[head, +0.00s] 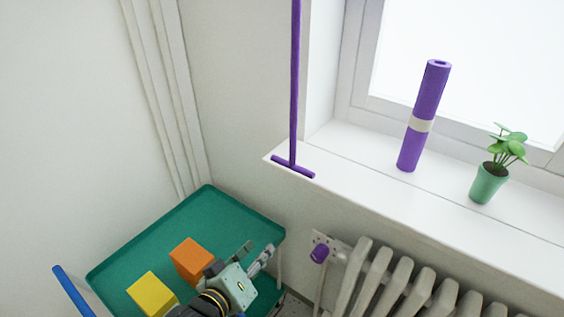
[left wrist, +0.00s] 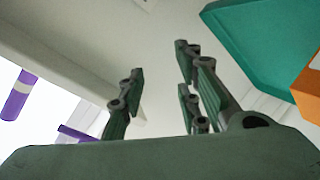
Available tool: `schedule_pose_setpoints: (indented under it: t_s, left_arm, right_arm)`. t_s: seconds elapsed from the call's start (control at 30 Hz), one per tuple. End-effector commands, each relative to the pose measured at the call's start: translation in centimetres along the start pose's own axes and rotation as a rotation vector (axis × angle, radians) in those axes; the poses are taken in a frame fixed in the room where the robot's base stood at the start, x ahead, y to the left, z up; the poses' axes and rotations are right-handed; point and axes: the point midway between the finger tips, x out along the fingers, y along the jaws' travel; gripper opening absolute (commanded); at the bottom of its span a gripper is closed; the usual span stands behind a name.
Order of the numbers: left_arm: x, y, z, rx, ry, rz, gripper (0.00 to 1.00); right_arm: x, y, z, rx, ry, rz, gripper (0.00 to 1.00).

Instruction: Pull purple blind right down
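A thin purple pull cord (head: 295,85) hangs down in the head view. A purple crossbar handle (head: 293,167) is at its lower end, in front of the windowsill's left end. A purple bar, apparently this handle (left wrist: 76,133), shows partly at the lower left in the left wrist view. The blind itself is out of view. My left gripper (head: 257,256) is low over the teal tray's right side, below and left of the handle and apart from it. Its fingers are spread and empty in the left wrist view (left wrist: 160,80). My right gripper is not in view.
A teal tray table (head: 150,245) holds an orange block (head: 191,259) and a yellow block (head: 151,294). A purple roll with a white band (head: 427,95) and a potted plant (head: 488,182) stand on the white windowsill (head: 370,185). A radiator (head: 400,280) is below.

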Motion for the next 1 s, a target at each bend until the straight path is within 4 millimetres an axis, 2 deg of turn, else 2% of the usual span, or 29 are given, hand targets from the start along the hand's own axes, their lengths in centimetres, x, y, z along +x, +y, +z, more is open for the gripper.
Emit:
schedule_pose_setpoints:
  t_s: [0.03, 0.1, 0.2, 0.3, 0.5, 0.67, 0.77, 1.0]
  left_arm:
    - [1.4, 1.6, -1.2, -0.065, 0.047, 0.083, 0.31]
    - [2.6, 3.8, -2.8, -0.173, 0.106, 0.207, 0.31]
    - [3.5, 6.4, -5.2, -0.328, 0.168, 0.39, 0.31]
    - [3.6, 8.3, -7.6, -0.473, 0.204, 0.567, 0.31]
    - [2.3, 10.1, -11.1, -0.664, 0.219, 0.831, 0.31]
    - [1.7, 10.5, -12.2, -0.72, 0.215, 0.918, 0.31]
    - [2.0, 11.2, -12.8, -0.727, 0.215, 0.93, 0.31]
    - [4.2, 13.7, -14.6, -0.727, 0.216, 0.928, 0.31]
  right_arm:
    - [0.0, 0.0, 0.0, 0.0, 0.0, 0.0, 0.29]
    - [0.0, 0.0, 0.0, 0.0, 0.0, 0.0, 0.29]
    - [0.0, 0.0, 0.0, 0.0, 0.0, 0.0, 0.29]
    - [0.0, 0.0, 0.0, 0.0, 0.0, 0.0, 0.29]
    - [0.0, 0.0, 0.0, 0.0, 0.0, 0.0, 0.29]
    - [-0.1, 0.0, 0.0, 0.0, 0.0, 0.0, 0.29]
    - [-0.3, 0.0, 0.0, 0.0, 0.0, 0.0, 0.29]
    - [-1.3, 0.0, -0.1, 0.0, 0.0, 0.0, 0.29]
